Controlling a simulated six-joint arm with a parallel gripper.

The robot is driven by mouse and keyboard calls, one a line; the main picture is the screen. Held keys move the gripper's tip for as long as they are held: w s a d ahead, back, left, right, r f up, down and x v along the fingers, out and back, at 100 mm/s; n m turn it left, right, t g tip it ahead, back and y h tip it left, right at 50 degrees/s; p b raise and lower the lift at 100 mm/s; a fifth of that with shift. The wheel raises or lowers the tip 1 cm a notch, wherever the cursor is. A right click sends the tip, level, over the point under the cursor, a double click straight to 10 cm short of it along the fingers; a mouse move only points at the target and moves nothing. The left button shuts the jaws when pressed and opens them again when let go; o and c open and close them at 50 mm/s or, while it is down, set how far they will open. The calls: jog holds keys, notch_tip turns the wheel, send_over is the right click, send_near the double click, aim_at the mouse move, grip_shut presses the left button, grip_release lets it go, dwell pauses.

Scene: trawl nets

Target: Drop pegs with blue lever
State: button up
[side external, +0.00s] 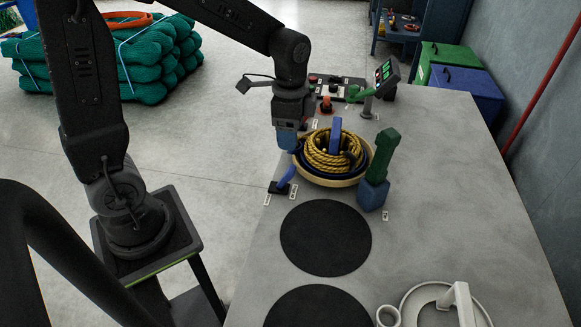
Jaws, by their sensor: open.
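A small blue lever (288,177) stands tilted on a dark base at the left edge of the grey bench, beside a round tan tray (332,182). A coil of yellow rope (330,153) lies in the tray. A blue upright peg (336,133) shows at the coil; other pegs are not clearly visible. My gripper (288,147) points down just above and left of the coil, above the blue lever and apart from it. It is open, with nothing seen between its bluish fingers, though the gap is hard to make out from this side.
A green post on a blue block (372,196) stands right of the tray. A control panel (337,88) and a display on a stand (386,72) are behind. Two black discs (326,238) lie in front; a white ring fixture (458,300) is front right.

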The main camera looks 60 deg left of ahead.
aim_at(291, 167)
notch_tip(291, 167, down, 11)
jog(key=shift+r, duration=0.1)
jog(key=shift+c, duration=0.3)
grip_shut()
dwell(0.5)
